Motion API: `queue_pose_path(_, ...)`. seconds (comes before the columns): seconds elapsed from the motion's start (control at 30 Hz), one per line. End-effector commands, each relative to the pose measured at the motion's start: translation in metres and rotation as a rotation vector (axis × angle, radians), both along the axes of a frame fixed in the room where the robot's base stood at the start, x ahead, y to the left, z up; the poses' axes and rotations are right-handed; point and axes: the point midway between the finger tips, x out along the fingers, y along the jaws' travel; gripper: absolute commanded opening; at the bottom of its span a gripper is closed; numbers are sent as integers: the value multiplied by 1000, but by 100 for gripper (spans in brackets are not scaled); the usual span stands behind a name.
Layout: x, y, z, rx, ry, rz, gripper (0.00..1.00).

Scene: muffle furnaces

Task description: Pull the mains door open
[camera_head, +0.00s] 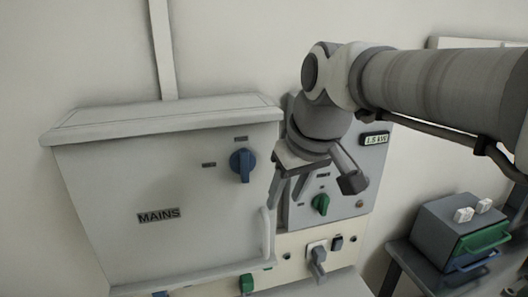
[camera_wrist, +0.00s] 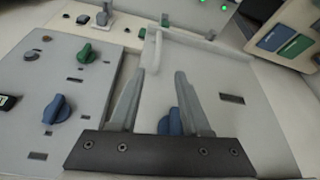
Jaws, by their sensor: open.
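The mains door (camera_head: 150,195) is the pale grey front of a wall cabinet, with a "MAINS" label (camera_head: 159,215) and a blue knob (camera_head: 242,164). It looks shut. Its upright white bar handle (camera_head: 266,234) is at the lower right edge. My gripper (camera_head: 284,200) is open and empty, pointing down just above and right of the handle. In the wrist view, the handle (camera_wrist: 151,50) shows beyond the fingertips, nearer the left finger and apart from both. The door (camera_wrist: 205,80) lies under the fingers, and its blue knob shows partly behind the right finger (camera_wrist: 170,122).
A neighbouring panel (camera_head: 335,190) with a green knob (camera_head: 320,204) stands close on the right. Below is a cream strip with a plugged-in grey plug (camera_head: 318,258). A table (camera_head: 400,265) at right holds a grey box (camera_head: 445,228) with green and blue handles. Bare wall is at left.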

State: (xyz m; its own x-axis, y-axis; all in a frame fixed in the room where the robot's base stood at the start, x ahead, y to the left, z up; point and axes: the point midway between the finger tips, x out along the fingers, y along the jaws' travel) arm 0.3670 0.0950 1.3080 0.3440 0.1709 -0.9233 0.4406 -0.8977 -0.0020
Motion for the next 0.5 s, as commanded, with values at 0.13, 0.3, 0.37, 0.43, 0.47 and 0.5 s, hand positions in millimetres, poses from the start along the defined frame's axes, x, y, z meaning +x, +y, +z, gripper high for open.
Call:
queue_pose_path(0.13, 5, 6, 4, -1, 3, 19, 47)
queue_pose_path(0.3, 10, 8, -8, -1, 6, 21, 47)
queue_pose_path(0.37, 12, 10, -17, -1, 7, 21, 47)
queue_pose_path(0.43, 17, 12, -30, -2, 8, 21, 47)
queue_pose_path(0.47, 19, 13, -36, -1, 9, 22, 47)
queue_pose_path(0.5, 22, 15, -45, -1, 9, 22, 47)
